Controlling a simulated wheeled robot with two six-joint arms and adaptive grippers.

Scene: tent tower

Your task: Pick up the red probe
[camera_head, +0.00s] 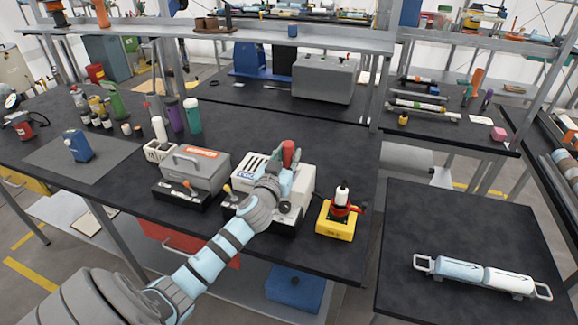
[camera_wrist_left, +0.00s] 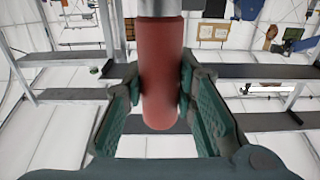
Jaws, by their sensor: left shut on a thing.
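The red probe (camera_head: 289,152) stands above the white box with dark slots on the bench in the head view. It also shows large in the left wrist view (camera_wrist_left: 161,75), as a red cylinder with a pale grey upper end. My left gripper (camera_head: 283,160) is shut on the red probe; in the wrist view its green finger pads (camera_wrist_left: 160,100) press on both sides of it. The probe's far end runs out of the wrist view. Whether it touches the box is hidden by my gripper. My right gripper is not in view.
A grey case (camera_head: 196,168) stands left of the white box (camera_head: 303,180). A yellow-based device (camera_head: 336,221) stands to the right near the bench's front edge. Bottles and tubes (camera_head: 193,116) stand behind. A blue-white cylinder (camera_head: 482,275) lies on the right table.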

